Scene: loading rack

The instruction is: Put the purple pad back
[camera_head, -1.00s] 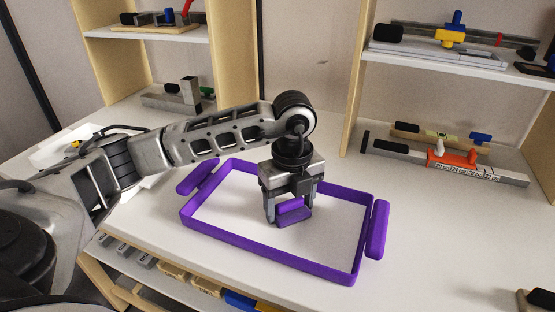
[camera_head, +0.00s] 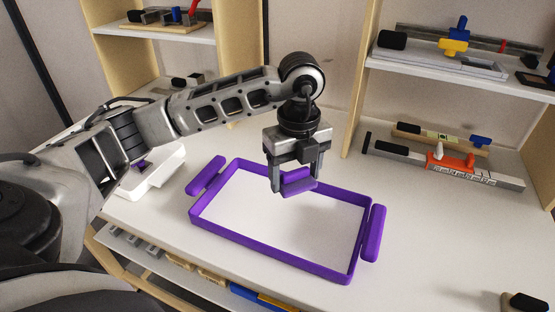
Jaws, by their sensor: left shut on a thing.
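My left gripper (camera_head: 294,182) points down over the far part of the purple frame (camera_head: 270,251). It is shut on a small purple pad (camera_head: 298,181), which it holds above the table near the frame's far side. The frame is a rectangular rim lying on the white table, with a bare white middle. A long purple pad sits at its left end (camera_head: 206,176) and another at its right end (camera_head: 374,233). My right gripper is not in view.
A white device (camera_head: 150,172) with a purple part stands at the left, partly behind my left arm. Shelves (camera_head: 440,62) with tools stand at the back on both sides. A long grey tool with an orange part (camera_head: 450,162) lies at the back right.

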